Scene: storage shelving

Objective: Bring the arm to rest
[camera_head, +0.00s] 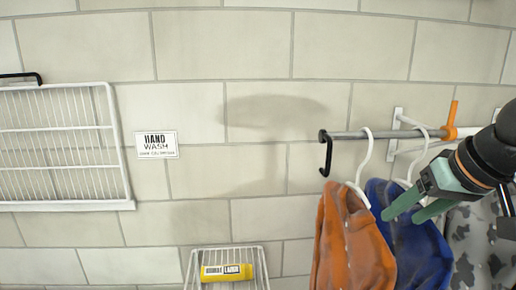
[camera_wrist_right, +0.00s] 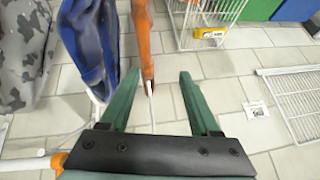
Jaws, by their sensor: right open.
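My right gripper (camera_head: 401,216) has green fingers and is open. In the head view it comes in from the right, in front of the blue garment (camera_head: 422,250) on the rail. In the right wrist view the open fingers (camera_wrist_right: 160,75) have nothing clamped between them. The orange garment (camera_wrist_right: 141,35) and its thin white hanger show in the gap, beyond the fingers. The blue garment (camera_wrist_right: 88,40) shows left of them. Whether the fingers touch any cloth cannot be told. My left gripper is in neither view.
A metal rail (camera_head: 370,135) with a black end hook holds the orange garment (camera_head: 348,240), the blue one and a grey patterned one (camera_head: 480,250). A white wire rack (camera_head: 60,145) hangs at left. A wire basket (camera_head: 228,251) with a yellow label is below.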

